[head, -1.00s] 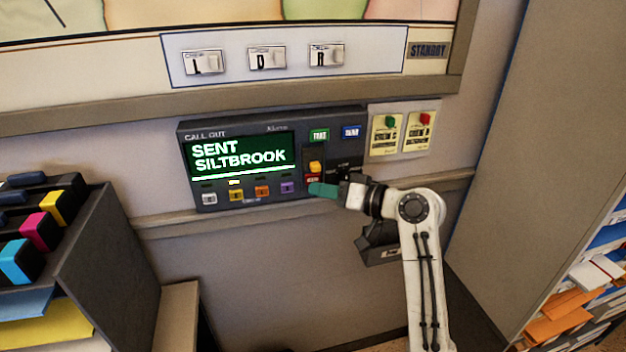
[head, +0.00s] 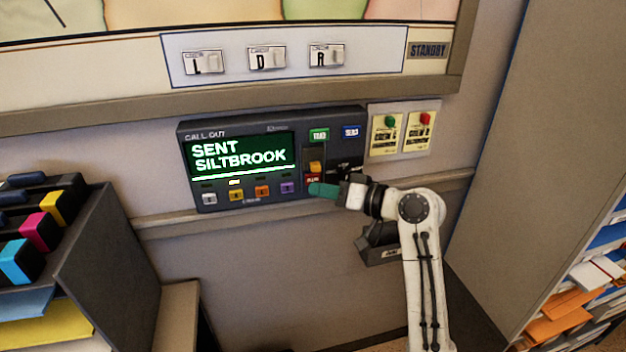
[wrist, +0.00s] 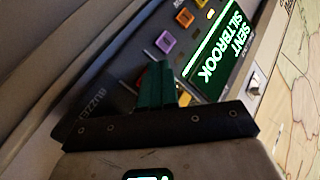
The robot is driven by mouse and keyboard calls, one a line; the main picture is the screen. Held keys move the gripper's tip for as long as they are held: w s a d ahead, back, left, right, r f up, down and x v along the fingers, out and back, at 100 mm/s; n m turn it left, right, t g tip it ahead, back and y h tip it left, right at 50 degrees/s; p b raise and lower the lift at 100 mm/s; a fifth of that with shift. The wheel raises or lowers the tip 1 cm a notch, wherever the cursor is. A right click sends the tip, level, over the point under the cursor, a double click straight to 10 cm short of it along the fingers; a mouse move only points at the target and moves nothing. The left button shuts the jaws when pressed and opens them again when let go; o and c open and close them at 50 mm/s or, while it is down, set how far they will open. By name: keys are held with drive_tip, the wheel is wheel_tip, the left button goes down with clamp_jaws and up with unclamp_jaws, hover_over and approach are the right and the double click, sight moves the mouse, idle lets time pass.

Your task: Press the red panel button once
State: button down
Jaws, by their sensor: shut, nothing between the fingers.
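The dark call-out panel (head: 228,128) is on the wall, its green screen (head: 240,157) reading "SENT SILTBROOK". A small red button (head: 312,180) shows at the panel's lower right, just under an orange-yellow piece (head: 315,167). My gripper (head: 312,189) is shut and empty, its green fingers pointing left at the panel's lower right, just below the red button. I cannot tell whether the fingers touch the panel.
A row of coloured buttons lies left of my gripper, the purple one (head: 287,187) nearest. Green (head: 319,135) and blue (head: 351,131) buttons sit above. Two cards with a green (head: 390,121) and a red (head: 425,118) knob are at right. A dark rack (head: 105,250) stands at left.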

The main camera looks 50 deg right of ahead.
drive_tip(key=shift+w, duration=0.1)
drive_tip(key=shift+w+d, duration=0.25)
drive_tip(key=shift+w+d, duration=0.2)
drive_tip(key=shift+w, duration=0.1)
idle(0.8)
idle(0.4)
drive_tip(key=shift+s+a+p, duration=0.3)
drive_tip(key=shift+s+a, duration=0.15)
drive_tip(key=shift+s, duration=0.2)
drive_tip(key=shift+s+a+p, duration=0.3)
drive_tip(key=shift+s+a, duration=0.4)
drive_tip(key=shift+s, duration=0.35)
drive_tip(key=shift+s+a+p, duration=0.3)
drive_tip(key=shift+s+a, duration=0.4)
drive_tip(key=shift+s, duration=0.35)
